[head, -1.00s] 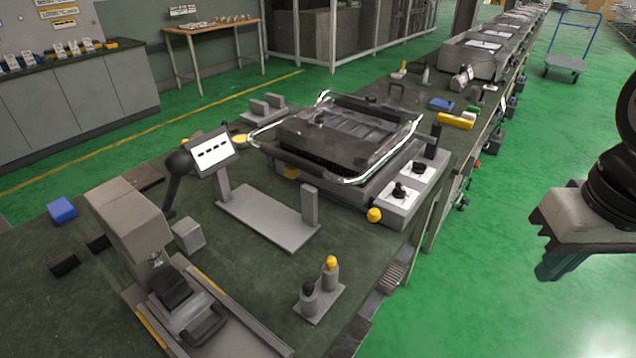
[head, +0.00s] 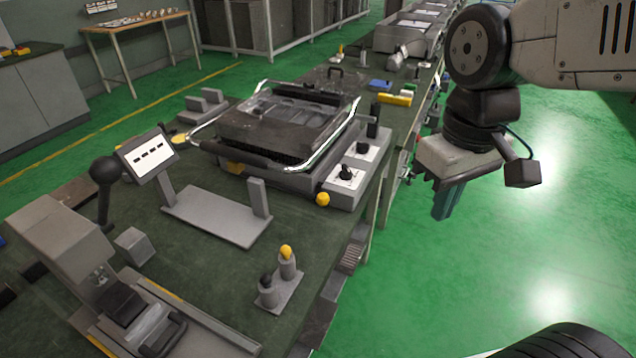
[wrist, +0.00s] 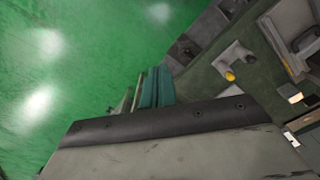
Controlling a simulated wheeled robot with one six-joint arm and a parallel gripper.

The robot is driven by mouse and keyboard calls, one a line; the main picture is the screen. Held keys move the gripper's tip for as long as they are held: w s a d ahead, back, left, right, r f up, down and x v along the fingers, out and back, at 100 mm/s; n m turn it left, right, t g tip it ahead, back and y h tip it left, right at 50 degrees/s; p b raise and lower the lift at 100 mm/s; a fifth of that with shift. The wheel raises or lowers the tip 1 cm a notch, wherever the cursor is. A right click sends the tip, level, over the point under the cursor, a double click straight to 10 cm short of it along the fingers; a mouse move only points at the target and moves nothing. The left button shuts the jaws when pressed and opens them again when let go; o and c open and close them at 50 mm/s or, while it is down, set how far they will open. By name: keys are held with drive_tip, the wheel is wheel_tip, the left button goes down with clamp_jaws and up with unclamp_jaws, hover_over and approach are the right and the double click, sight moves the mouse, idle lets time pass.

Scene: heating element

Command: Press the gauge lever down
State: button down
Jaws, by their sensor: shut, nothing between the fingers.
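A dark lever with a black ball knob (head: 104,171) stands upright at the left of the workbench in the head view, beside a tilted white display panel (head: 147,155). It rises behind a grey press-like block (head: 62,240); where its lower end joins is not clear. I take it to be the gauge lever. My gripper (head: 442,208) is far to the right of it, over the green floor beyond the bench edge, pointing down. The teal fingers are shut and empty. They also show in the wrist view (wrist: 155,88); the lever is not recognisable there.
A grill-like heating unit (head: 280,120) with bright handles sits mid-bench. A grey bracket (head: 215,218) and a small stand with a yellow-topped post (head: 285,268) lie in front of it. The floor (head: 520,240) right of the bench is clear.

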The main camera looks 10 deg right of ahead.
drive_tip(key=w+a+n, duration=0.8)
drive_tip(key=w+n, duration=0.4)
drive_tip(key=n, duration=0.1)
drive_tip(key=n+t, duration=0.2)
drive_tip(key=n, duration=1.1)
hover_over(323, 195)
drive_tip(key=s+d, duration=0.1)
drive_tip(key=s, duration=0.2)
drive_tip(key=shift+d+r+y, duration=0.15)
drive_tip(key=shift+r+y, duration=0.25)
drive_tip(key=shift+f, duration=0.1)
drive_tip(key=w+f, duration=0.1)
drive_tip(key=f, duration=0.8)
drive_tip(key=w+a+f, duration=0.1)
drive_tip(key=f, duration=0.3)
drive_tip(key=shift+w+f, duration=0.3)
drive_tip(key=shift+w, duration=0.05)
drive_tip(key=shift+f, duration=0.1)
